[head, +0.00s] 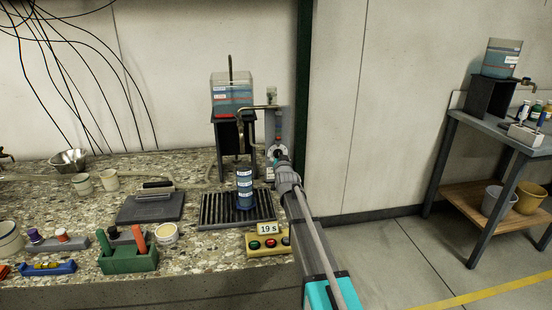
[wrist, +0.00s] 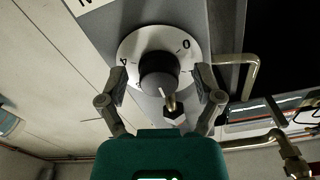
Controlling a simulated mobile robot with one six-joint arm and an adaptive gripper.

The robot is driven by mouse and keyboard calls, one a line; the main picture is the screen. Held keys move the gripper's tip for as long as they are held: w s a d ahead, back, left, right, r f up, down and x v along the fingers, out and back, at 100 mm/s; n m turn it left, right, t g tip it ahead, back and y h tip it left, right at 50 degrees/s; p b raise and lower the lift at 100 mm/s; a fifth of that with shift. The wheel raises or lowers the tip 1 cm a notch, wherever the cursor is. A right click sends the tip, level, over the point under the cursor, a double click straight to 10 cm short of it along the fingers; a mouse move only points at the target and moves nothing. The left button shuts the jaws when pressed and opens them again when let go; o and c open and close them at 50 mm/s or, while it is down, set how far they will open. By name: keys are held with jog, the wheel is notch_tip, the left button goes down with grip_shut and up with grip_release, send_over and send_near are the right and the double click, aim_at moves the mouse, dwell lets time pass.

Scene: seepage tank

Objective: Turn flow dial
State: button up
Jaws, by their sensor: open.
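The flow dial (wrist: 158,72) is a dark round knob on a white numbered plate (wrist: 128,50) in the wrist view. A 0 shows at its upper right and a 4 at its left. A pale mark on the knob points down in the picture. My gripper (wrist: 162,80) is open, with one finger on each side of the knob; I cannot tell whether they touch it.
The water tank (head: 232,95) stands on a dark stand behind a ribbed grate holding a blue banded cylinder (head: 244,188). A timer box (head: 267,242) reading 19 s sits at the bench front. A brass tap (wrist: 172,108) and pipes are close to the dial.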

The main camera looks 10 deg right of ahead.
jog(key=shift+c, duration=0.3)
jog(key=c, duration=1.1)
jog(key=shift+o, duration=0.2)
jog(key=shift+a, duration=0.25)
jog(key=shift+d, duration=0.15)
jog(key=shift+c, duration=0.2)
jog(key=shift+w+d+r+n, duration=0.1)
jog(key=shift+d+n, duration=0.05)
jog(key=shift+n, duration=0.25)
jog(key=n, duration=0.5)
jog(key=shift+d, duration=0.1)
jog(key=n, duration=0.6)
jog(key=shift+d, duration=0.1)
